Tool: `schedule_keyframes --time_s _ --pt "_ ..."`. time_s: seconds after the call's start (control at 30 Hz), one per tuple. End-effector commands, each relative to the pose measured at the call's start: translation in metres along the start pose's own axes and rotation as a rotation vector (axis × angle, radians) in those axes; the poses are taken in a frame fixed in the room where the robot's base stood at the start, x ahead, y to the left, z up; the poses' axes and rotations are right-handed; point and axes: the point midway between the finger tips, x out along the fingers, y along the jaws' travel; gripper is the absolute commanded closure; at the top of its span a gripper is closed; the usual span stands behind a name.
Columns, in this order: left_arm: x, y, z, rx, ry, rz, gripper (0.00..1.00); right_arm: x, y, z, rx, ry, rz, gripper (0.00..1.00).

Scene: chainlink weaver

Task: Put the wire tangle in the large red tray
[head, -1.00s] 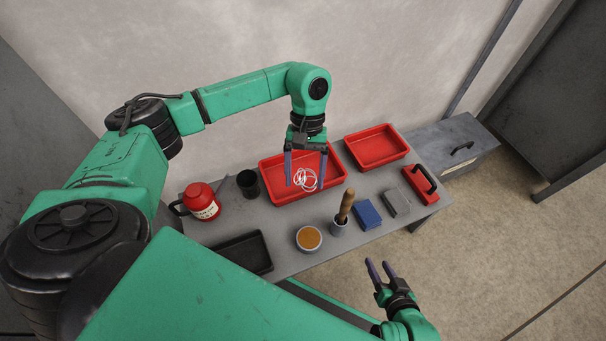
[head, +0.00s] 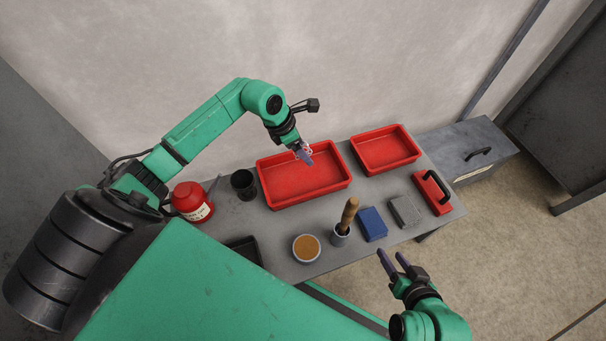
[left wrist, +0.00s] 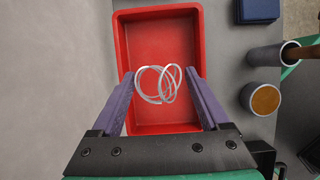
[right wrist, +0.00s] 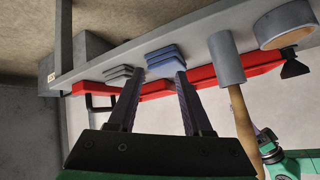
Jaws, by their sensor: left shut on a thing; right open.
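The wire tangle is a set of thin white loops between the fingers of my left gripper (left wrist: 158,78) in the left wrist view (left wrist: 158,86). In the head view my left gripper (head: 305,156) hides most of it. The large red tray (head: 278,196) lies at the back of the table. In the left wrist view the tray (left wrist: 160,35) shows behind the loops. My left gripper is shut on the tangle and holds it over the tray's far part, apparently above the floor. My right gripper (head: 390,254) is open and empty in front of the table.
A smaller red tray (head: 385,152) stands to the right. A black cup (head: 243,185) and red canister (head: 190,201) stand left. In front are an orange-topped tin (head: 306,248), a wooden-handled tool (head: 349,216), a blue block (head: 372,224), a grey block (head: 404,210) and a red handled block (head: 433,192).

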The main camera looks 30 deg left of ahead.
Motion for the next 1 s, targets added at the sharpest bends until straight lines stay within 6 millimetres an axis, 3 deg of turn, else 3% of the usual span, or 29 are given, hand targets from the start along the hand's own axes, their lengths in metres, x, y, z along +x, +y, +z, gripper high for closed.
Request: schedule_keyframes --time_s 0.03,0.1,0.2,0.5,0.83,0.87,0.9,1.0 --pt "0.021 -0.001 -0.009 -0.003 0.0 -0.005 0.75 0.011 -0.005 0.009 0.008 0.048 -0.02 0.5" --pt "0.042 -0.001 -0.017 -0.002 0.001 -0.005 0.75 0.018 -0.014 0.011 0.024 0.133 -0.048 0.5" --pt "0.061 -0.001 -0.025 0.0 0.0 -0.003 0.75 0.021 -0.023 0.011 0.047 0.229 -0.075 0.5" --pt "0.107 0.0 -0.044 0.0 -0.001 -0.002 0.75 0.035 -0.021 0.023 0.063 0.29 -0.082 0.5" --pt "0.11 0.0 -0.046 0.004 0.001 0.0 0.75 0.036 -0.021 0.024 0.065 0.295 -0.082 0.5" --pt "0.109 0.0 -0.045 0.004 0.001 0.0 0.14 0.035 -0.021 0.023 0.065 0.295 -0.082 0.5" --pt "0.109 0.0 -0.045 0.003 0.001 -0.001 0.0 0.035 -0.021 0.023 0.065 0.294 -0.082 0.5" --pt "0.109 0.0 -0.045 0.003 0.0 -0.001 0.0 0.035 -0.021 0.023 0.065 0.294 -0.081 0.5"
